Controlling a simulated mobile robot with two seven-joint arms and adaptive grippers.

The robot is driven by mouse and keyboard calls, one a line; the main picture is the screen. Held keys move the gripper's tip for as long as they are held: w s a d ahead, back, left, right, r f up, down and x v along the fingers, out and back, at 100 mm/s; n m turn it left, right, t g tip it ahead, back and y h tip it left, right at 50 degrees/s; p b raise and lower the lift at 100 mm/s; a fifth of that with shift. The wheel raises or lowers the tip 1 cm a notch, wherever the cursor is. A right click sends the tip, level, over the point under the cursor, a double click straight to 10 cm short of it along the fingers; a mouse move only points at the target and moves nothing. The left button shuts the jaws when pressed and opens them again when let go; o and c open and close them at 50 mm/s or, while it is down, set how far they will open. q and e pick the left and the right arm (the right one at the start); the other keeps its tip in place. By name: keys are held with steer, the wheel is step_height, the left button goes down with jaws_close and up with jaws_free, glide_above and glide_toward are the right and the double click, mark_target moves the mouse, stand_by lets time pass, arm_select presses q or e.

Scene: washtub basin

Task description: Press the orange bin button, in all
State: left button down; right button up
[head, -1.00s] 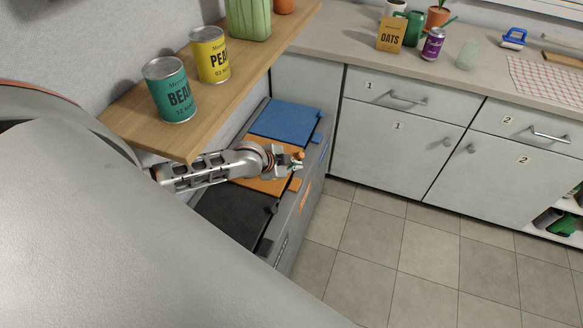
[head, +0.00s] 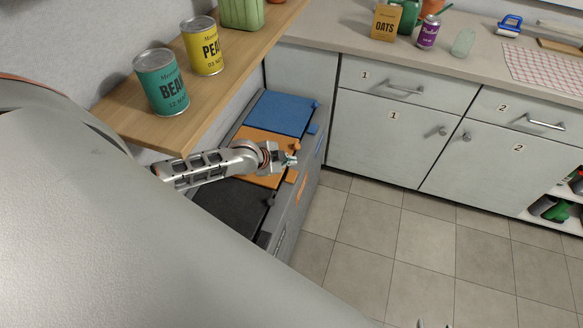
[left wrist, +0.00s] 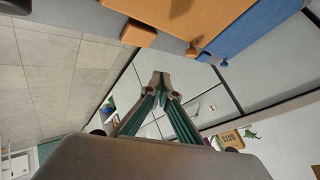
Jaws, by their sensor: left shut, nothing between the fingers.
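The orange bin lid (head: 262,150) lies between a black lid and a blue lid on a grey bin unit, and is shut. An orange knob (head: 296,146) sits at its right corner, and a square orange tab (head: 291,177) sticks out at the front edge. The tab (left wrist: 138,34) and knob (left wrist: 192,50) also show in the left wrist view, along the top. My left gripper (head: 291,160) is shut and empty near the front edge, between knob and tab in the picture. Its fingertips (left wrist: 160,76) appear apart from both. Small tips (head: 434,323) at the bottom edge may be my right gripper.
A wooden shelf (head: 195,120) with a teal can (head: 160,82) and a yellow can (head: 203,46) overhangs the bins' left side. The blue lid (head: 278,112) and black lid (head: 232,206) flank the orange one. Cabinets (head: 385,135) stand right; the tiled floor (head: 390,230) is clear.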

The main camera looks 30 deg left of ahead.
mark_target(296, 172)
arm_select(q)
step_height(296, 172, down, 4)
steer(key=b, duration=0.3)
steer(key=shift+f+b, duration=0.5)
steer(key=shift+f, duration=0.25)
arm_select(e)
steer(key=shift+w+a+f+y, duration=0.2)
steer(key=shift+w+a+f, duration=0.1)
steer(key=shift+a+f, duration=0.2)
steer(key=shift+w+a+f+y, duration=0.25)
steer(key=shift+a+f, duration=0.15)
steer(key=shift+a, duration=0.1)
steer(key=shift+w+r, duration=0.1)
steer(key=shift+r, duration=0.1)
steer(key=shift+f, duration=0.1)
arm_select(q)
steer(key=shift+f, duration=0.45)
arm_select(e)
steer(key=shift+f, duration=0.15)
